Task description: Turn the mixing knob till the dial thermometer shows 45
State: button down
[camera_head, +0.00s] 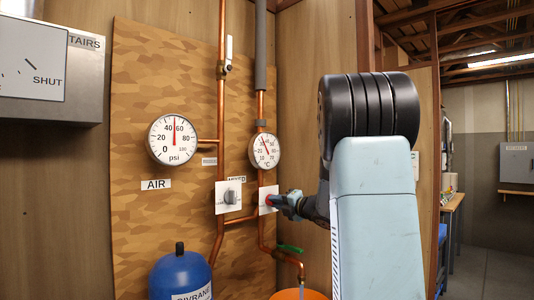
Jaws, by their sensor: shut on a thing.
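The dial thermometer (265,151) is a round white gauge marked °C on the right copper pipe. Its red needle points up and a little left, roughly in the 30s; the small figures are hard to read exactly. The knob's pointer and most of the plate's markings cannot be made out.
A grey knob (231,196) on another white plate is close on the left. A psi gauge (172,139) hangs further left, above a blue tank (181,275). A wooden wall stands behind my arm.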

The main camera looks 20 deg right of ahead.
jog(key=shift+d+r, duration=0.1)
jog(key=shift+m, duration=1.1)
jog(key=c, duration=1)
grip_release()
jog(key=v, duration=0.7)
